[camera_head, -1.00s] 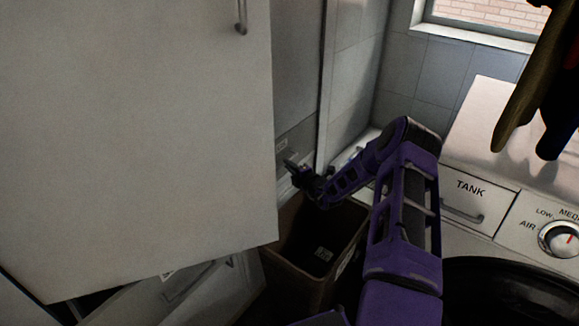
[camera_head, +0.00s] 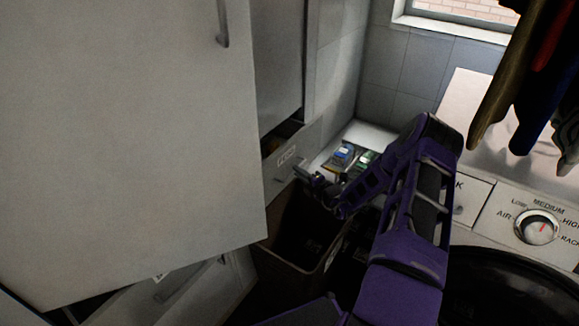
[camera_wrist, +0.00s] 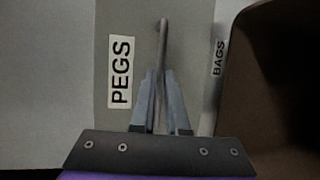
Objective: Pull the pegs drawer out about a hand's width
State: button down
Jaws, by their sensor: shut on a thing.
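The pegs drawer (camera_head: 275,174) stands part way out of the tall cabinet in the head view, left of my gripper. Its dark interior shows behind the front, with some contents too small to make out. In the wrist view its grey front (camera_wrist: 120,30) carries a PEGS label (camera_wrist: 120,72). A bar handle (camera_wrist: 163,35) sticks out to the right of the label. My gripper (camera_wrist: 160,76) is shut on this handle, with the fingers around its lower part. In the head view my gripper (camera_head: 302,174) is small and dark at the drawer front.
A brown bin (camera_head: 264,250) stands open right below the drawer and my gripper. A large white cabinet door (camera_head: 130,140) swings out on the left. A BAGS label (camera_wrist: 217,58) shows beside the pegs front. A machine with a dial (camera_head: 537,227) stands right.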

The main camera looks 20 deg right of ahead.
jog(key=shift+s+d, duration=0.2)
jog(key=c, duration=0.9)
grip_release()
